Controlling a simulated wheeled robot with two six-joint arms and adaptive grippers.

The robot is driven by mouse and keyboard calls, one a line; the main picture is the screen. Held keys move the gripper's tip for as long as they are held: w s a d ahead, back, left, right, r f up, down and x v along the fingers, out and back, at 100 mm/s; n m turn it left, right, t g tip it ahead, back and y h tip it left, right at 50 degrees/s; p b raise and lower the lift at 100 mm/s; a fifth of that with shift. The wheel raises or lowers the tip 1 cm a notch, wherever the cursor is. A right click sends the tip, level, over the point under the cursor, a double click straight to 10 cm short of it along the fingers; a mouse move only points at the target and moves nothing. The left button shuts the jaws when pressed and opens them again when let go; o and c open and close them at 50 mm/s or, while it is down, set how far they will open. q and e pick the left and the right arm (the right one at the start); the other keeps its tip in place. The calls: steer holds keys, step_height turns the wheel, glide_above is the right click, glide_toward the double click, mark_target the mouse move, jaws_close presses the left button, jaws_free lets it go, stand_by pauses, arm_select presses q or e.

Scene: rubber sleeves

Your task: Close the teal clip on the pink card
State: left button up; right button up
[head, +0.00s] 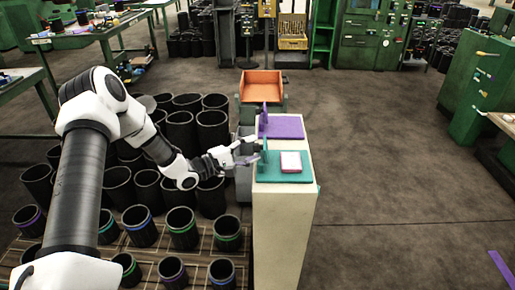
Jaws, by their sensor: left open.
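The teal clip (272,178) lies on top of a narrow pale stand, with its flap standing up at its left side. The pink card (291,162) lies flat on the clip's teal base, right of the raised flap. My left gripper (254,149) reaches in from the left at the stand's left edge, close to the teal flap. Its fingers are apart, with nothing seen between them. I cannot tell whether a finger touches the flap. My right gripper is not in view.
A purple clip (285,127) with its flap raised sits just behind on the same pale stand (280,225). An orange tray (261,84) stands behind. Several black sleeves (181,131) crowd the floor at left.

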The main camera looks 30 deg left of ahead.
arm_select(q)
steer(key=shift+x, duration=0.85)
steer(key=shift+w+f, duration=0.1)
steer(key=shift+f, duration=0.05)
steer(key=shift+s+a, duration=0.2)
steer(key=shift+s, duration=0.1)
steer(key=shift+w+d, duration=0.1)
jaws_close()
steer(key=shift+r, duration=0.2)
